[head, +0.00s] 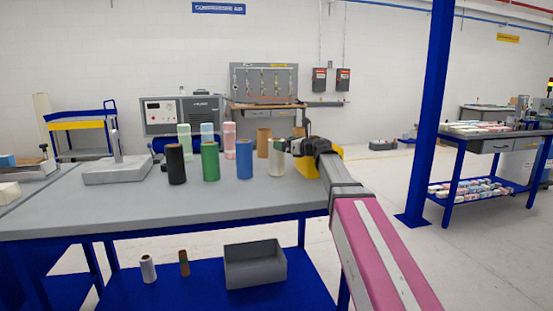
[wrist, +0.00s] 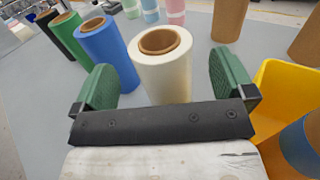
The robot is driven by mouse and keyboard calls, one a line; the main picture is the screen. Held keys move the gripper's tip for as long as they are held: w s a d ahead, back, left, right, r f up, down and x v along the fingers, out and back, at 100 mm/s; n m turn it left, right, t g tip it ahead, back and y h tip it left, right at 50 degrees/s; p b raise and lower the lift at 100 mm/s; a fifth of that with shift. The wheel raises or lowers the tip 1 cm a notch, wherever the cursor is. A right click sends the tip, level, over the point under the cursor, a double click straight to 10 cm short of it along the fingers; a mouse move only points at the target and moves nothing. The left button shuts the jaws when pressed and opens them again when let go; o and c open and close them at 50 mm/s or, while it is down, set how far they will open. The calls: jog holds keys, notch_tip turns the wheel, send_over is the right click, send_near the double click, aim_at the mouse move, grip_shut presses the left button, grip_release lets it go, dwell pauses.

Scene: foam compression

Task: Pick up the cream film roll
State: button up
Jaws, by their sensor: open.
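The cream film roll (wrist: 165,78) stands upright on the grey table, a pale cylinder with a brown cardboard core showing at its top. In the head view the cream film roll (head: 276,160) is at the right end of the front row, partly covered by my gripper. My gripper (wrist: 162,80) is open, with one green-padded finger on each side of the roll. The left finger looks apart from the roll; I cannot tell how close the right one is. In the head view my gripper (head: 284,146) reaches in from the right at the roll's upper part.
A blue roll (head: 244,158), green roll (head: 210,162) and black roll (head: 175,164) stand to the left. Brown rolls (wrist: 228,20) and pastel rolls stand behind. A yellow bin (wrist: 284,95) is close on the right. The grey table (head: 130,205) is clear in front.

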jog(key=x, duration=0.5)
jog(key=c, duration=1.4)
jog(key=shift+c, duration=0.4)
jog(key=shift+r, duration=0.15)
